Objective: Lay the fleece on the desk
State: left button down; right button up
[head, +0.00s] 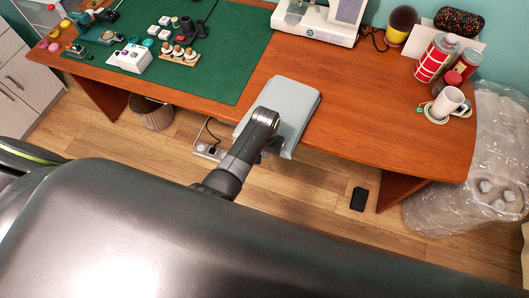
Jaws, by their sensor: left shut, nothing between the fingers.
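A folded, light grey-blue fleece (300,97) lies on the wooden desk (350,118) at its front edge. Its near part extends past the edge and hangs over a little. My left arm reaches up to the fleece from below. My left gripper (272,146) is at the near side of the fleece, mostly hidden by its own arm link. It is shut with nothing in it. I cannot tell whether it touches the fleece. My right gripper is not in view.
A green mat (225,70) holds spools and small sewing items at the left. A sewing machine (320,22) stands behind the fleece. A white mug (447,102) and red-and-white cans (436,60) stand at the right. The desk surface right of the fleece is clear.

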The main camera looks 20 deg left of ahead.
pick_arm(q)
jog(key=w+b, duration=0.1)
jog(key=w, duration=0.2)
jog(key=w+b, duration=0.2)
jog(key=w, duration=0.1)
jog(key=shift+d+f, duration=0.1)
jog(key=shift+f, duration=0.1)
jog(key=shift+w+r, duration=0.15)
jog(key=shift+w, duration=0.45)
jog(key=shift+r, duration=0.1)
